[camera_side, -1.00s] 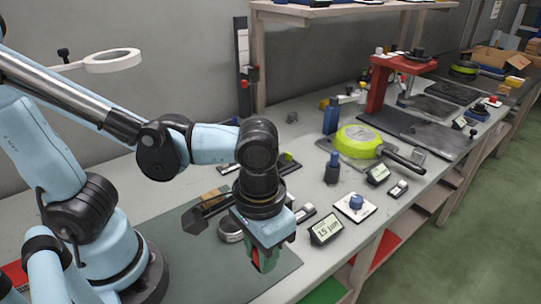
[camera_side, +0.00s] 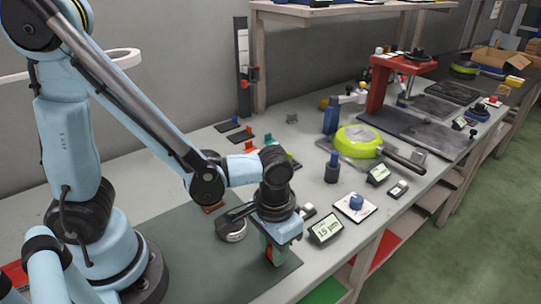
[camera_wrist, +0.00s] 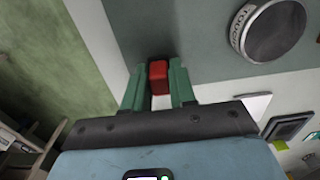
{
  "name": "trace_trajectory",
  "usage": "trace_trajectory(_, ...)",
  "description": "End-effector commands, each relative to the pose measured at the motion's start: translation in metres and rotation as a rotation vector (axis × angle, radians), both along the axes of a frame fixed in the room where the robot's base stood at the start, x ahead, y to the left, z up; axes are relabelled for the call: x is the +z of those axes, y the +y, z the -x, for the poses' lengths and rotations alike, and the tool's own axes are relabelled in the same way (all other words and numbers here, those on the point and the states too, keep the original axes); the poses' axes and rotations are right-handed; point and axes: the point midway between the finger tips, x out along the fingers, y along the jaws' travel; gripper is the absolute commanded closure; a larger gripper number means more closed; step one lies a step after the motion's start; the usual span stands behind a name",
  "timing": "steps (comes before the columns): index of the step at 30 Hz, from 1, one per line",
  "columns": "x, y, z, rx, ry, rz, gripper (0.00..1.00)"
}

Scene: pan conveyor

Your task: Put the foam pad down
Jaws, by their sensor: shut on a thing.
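My gripper (camera_side: 272,254) points down near the front edge of the bench, over the front right part of the dark mat (camera_side: 185,250). Its green fingers are shut on a small red block, which I take to be the foam pad (camera_wrist: 159,76). In the side view only a sliver of red (camera_side: 267,251) shows between the fingers. In the wrist view my gripper (camera_wrist: 159,85) has the pad between its fingertips, against the grey mat. I cannot tell whether the pad touches the mat.
A round tin (camera_wrist: 268,30) lies on the mat close to my gripper. A small display (camera_side: 325,229) stands to the right, with a white plate with a blue knob (camera_side: 356,206) beyond it. A lime-green pan (camera_side: 358,141) sits farther back. The mat's left part is clear.

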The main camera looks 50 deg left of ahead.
Motion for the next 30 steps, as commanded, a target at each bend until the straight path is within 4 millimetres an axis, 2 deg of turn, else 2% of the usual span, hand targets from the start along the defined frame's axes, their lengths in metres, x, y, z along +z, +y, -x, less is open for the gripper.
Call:
trace_trajectory(14,-0.0061,-0.0002,0.0000,0.000,0.000,0.000,0.99)
trace_trajectory(15,-0.0056,-0.0002,0.0000,0.000,0.000,0.000,0.68)
trace_trajectory(19,-0.0055,-0.0001,0.0001,0.000,0.000,0.000,0.49)
trace_trajectory(30,-0.0029,0.0000,0.0004,0.000,0.000,0.000,0.49)
